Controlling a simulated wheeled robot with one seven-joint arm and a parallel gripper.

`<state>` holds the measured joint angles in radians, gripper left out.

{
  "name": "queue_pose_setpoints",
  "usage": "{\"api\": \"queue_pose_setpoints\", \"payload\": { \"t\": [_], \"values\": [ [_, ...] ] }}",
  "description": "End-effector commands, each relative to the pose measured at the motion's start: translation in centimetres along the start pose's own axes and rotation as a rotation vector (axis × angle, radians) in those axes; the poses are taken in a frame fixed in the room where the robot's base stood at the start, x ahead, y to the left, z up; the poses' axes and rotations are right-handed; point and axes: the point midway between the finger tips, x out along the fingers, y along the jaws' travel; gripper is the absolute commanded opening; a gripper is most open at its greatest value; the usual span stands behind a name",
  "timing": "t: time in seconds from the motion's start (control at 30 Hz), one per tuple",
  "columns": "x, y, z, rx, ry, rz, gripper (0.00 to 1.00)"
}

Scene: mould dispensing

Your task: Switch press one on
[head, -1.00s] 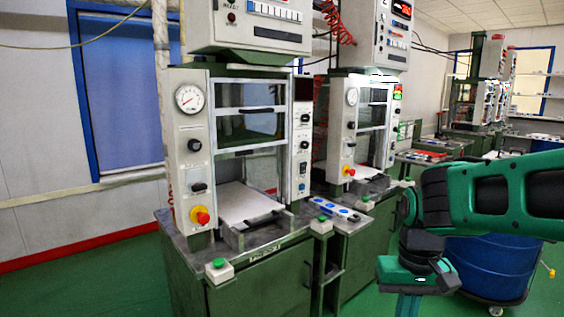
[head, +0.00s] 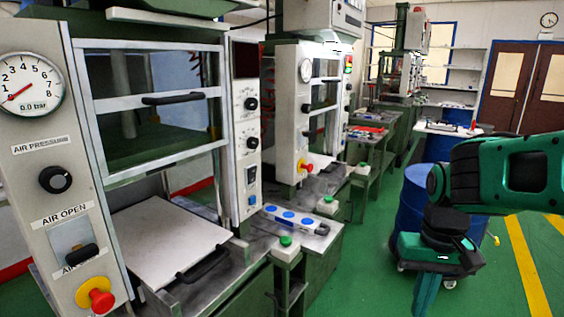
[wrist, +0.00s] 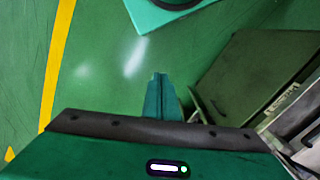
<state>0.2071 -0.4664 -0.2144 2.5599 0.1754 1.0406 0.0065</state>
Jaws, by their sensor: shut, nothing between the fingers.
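The nearest press (head: 30,130) fills the left of the head view. Its left panel has a gauge (head: 31,84) at 0.0 bar, a black knob (head: 58,179), an air lever (head: 82,254) and a red emergency button (head: 99,299) on yellow. Its right panel has a dark display (head: 244,59), two black knobs and a dark rocker switch (head: 251,175) with a small blue part (head: 252,200) below. My gripper (head: 424,297) hangs at the right, well away from the press, pointing down. In the wrist view its fingers (wrist: 160,78) are together and empty above the green floor.
A second press (head: 285,110) with a lit display stands behind. A bench with blue-dotted tray (head: 290,219) and green button (head: 286,241) lies between. A blue drum (head: 413,195) stands behind my arm. A green cabinet (wrist: 250,75) is right in the wrist view. Floor right is open.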

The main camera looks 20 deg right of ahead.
Motion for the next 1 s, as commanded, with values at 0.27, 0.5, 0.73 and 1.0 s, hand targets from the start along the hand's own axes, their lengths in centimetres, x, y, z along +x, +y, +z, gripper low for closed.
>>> {"api": "queue_pose_setpoints", "payload": {
  "t": [0.27, 0.5, 0.73, 1.0],
  "values": [
    [0.0, 0.0, 0.0, -0.001, 0.0, 0.0, 0.0],
    [-1.6, -0.6, -2.1, 0.025, 0.063, -0.038, 0.0],
    [-7.1, -10.0, -15.2, 0.151, 0.248, -0.267, 0.0],
    [-15.1, -23.5, -25.7, 0.296, 0.276, -0.692, 0.0]
  ]
}}
